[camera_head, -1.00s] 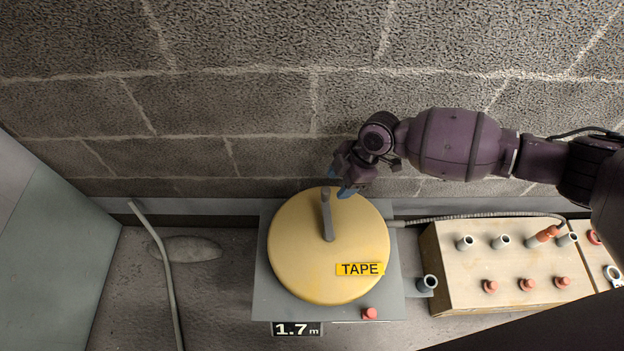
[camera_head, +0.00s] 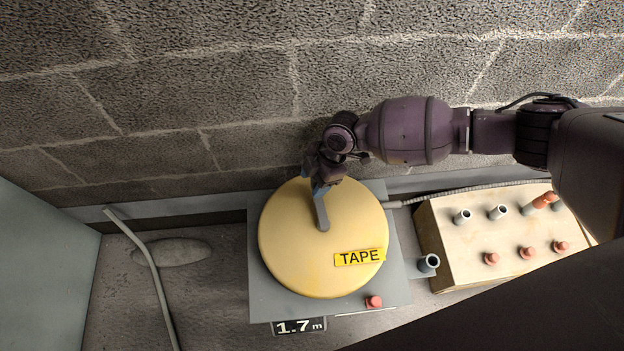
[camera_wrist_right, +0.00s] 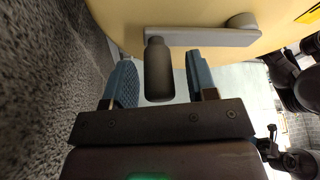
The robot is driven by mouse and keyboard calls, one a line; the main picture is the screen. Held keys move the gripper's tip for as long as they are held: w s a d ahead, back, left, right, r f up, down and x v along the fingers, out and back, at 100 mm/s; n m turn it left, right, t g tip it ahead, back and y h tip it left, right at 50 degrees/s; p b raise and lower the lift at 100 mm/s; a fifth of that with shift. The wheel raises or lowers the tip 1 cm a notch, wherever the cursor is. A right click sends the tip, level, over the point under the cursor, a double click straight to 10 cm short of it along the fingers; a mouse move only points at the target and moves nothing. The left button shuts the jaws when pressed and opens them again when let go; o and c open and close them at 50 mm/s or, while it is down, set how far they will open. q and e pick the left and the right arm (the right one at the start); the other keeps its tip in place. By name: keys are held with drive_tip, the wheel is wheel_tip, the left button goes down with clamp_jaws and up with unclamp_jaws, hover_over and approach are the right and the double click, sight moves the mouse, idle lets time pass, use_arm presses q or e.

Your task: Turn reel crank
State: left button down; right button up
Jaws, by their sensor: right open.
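The round yellow reel (camera_head: 300,255) with a "TAPE" label sits on a grey base plate (camera_head: 390,290). Its grey crank arm (camera_head: 321,210) runs from the reel's middle up toward the wall side. In the right wrist view the crank arm (camera_wrist_right: 205,37) ends in a dark upright handle (camera_wrist_right: 158,68). My right gripper (camera_head: 322,188) is at the handle end of the crank. Its two blue fingers (camera_wrist_right: 162,82) are open, one on each side of the handle, with gaps showing. In the head view the gripper hides the handle. My left gripper is not in view.
A block wall (camera_head: 200,100) rises close behind the reel. A grey tube (camera_head: 428,263) stands beside the plate. A thin conduit (camera_head: 145,260) lies at left.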

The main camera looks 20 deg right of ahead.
drive_tip(key=shift+a+f, duration=0.15)
drive_tip(key=shift+f, duration=0.2)
clamp_jaws()
idle(0.3)
